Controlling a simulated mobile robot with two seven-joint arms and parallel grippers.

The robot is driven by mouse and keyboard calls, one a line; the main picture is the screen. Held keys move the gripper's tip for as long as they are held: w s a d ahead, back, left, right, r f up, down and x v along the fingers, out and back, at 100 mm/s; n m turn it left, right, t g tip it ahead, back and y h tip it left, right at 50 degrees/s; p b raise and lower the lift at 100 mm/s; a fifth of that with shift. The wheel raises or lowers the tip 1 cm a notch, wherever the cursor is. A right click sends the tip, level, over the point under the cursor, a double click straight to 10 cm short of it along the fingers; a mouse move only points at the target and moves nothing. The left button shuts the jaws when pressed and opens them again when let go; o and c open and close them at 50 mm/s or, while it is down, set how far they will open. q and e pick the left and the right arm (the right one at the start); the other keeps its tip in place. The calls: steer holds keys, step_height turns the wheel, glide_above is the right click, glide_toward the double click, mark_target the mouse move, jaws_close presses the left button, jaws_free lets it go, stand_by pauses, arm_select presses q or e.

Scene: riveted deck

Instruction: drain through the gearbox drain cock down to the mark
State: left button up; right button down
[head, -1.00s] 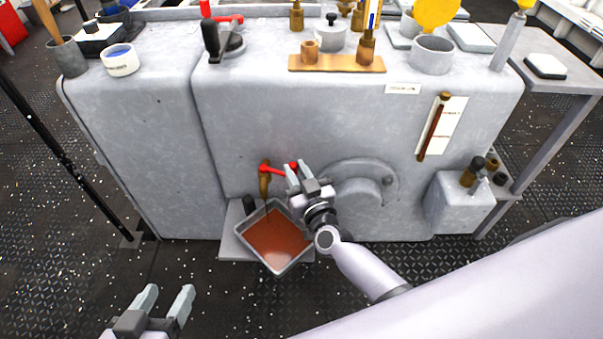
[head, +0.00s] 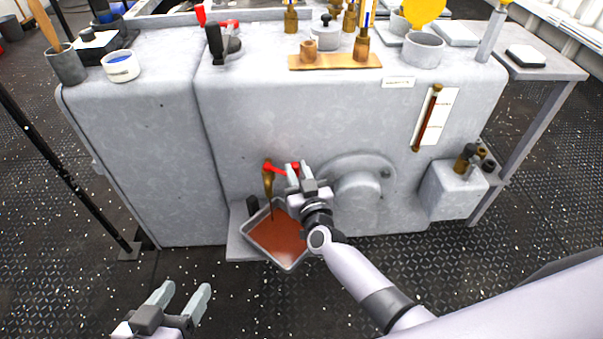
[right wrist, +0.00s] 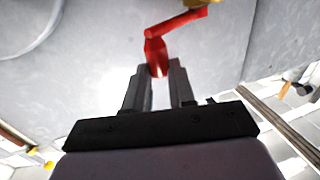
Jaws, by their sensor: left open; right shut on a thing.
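The brass drain cock (head: 268,181) sits low on the front of the grey gearbox (head: 280,120), with a red lever (head: 276,168) pointing right. A thin dark stream falls from it into a square metal pan (head: 250,244) holding red-brown oil. My right gripper (head: 292,170) is shut on the lever's end; the right wrist view shows the red lever (right wrist: 158,52) between the fingers. The sight gauge (head: 428,118) on the gearbox's right shows a dark red-brown column beside a white card (head: 437,118); its marks are too small to read. My left gripper (head: 183,298) is open and empty above the floor.
The pan rests on a grey ledge (head: 236,243) at the gearbox's foot. A small grey box (head: 453,190) with brass fittings stands at the right. A black pole (head: 62,170) stands at the left. Cups and fittings crowd the gearbox top.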

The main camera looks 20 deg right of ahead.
steer(key=shift+a, duration=0.15)
stand_by(0.3)
steer(key=c, duration=0.9)
jaws_free()
